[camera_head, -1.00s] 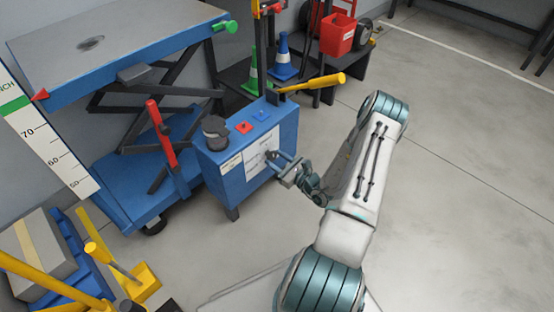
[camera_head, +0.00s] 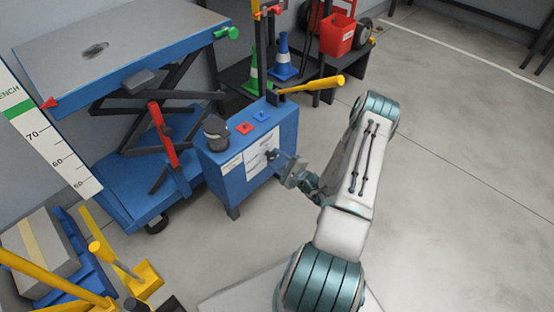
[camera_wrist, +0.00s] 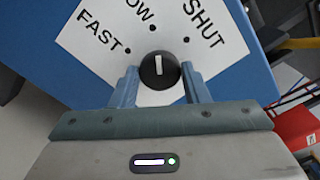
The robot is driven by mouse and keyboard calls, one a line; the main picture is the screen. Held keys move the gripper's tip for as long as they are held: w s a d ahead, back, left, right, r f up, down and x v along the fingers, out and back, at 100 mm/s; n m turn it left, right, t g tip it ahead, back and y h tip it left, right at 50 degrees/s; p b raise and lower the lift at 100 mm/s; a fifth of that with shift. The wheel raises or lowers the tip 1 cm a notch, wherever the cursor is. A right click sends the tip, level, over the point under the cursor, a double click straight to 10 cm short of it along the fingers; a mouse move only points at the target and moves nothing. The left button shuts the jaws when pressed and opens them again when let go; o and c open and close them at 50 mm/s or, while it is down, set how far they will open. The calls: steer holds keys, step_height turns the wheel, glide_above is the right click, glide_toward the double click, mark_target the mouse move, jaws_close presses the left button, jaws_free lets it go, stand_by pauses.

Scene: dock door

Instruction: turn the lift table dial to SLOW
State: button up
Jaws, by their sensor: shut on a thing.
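The dial is a round black knob (camera_wrist: 159,71) with a white pointer line, on a white label plate (camera_wrist: 95,35) on the blue control box (camera_head: 235,182). The plate reads FAST, a partly cut-off word ending in OW, and SHUT, each with a dot. The pointer line points up in the wrist view, roughly toward the dot under the OW word, between the FAST and SHUT dots. My gripper (camera_wrist: 160,84) has its fingers on either side of the knob and is shut on it. In the head view my gripper (camera_head: 275,157) meets the box front and hides the dial.
The blue lift table (camera_head: 120,45) stands left of the box. Cones stand behind. Floor on the right is clear.

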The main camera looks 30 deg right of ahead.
steer(key=shift+n, duration=0.6)
steer(key=o, duration=1)
steer(key=shift+c, duration=0.2)
steer(key=p+v, duration=0.3)
steer(key=v, duration=1)
steer(key=shift+s, duration=0.4)
steer(key=shift+d, duration=0.1)
